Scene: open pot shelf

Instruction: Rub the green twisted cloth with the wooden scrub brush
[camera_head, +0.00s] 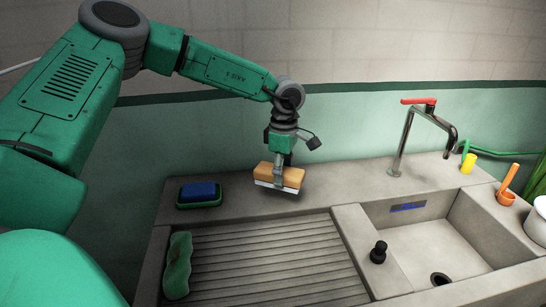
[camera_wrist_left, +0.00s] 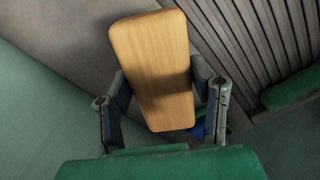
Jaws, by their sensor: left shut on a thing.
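The wooden scrub brush (camera_head: 281,175) has a light wood back and pale bristles facing down. My left gripper (camera_head: 278,172) is shut on it, over the concrete ledge behind the ribbed drainboard. In the left wrist view the brush (camera_wrist_left: 158,70) lies between the two fingers of the gripper (camera_wrist_left: 165,100). I cannot tell whether the bristles touch the ledge. The green twisted cloth (camera_head: 177,265) lies at the left edge of the drainboard, in front and to the left of the brush. Its end also shows at the right of the left wrist view (camera_wrist_left: 292,90). My right gripper is not in view.
A blue block in a green dish (camera_head: 199,203) sits on the ledge left of the brush. The ribbed drainboard (camera_head: 270,262) is clear right of the cloth.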

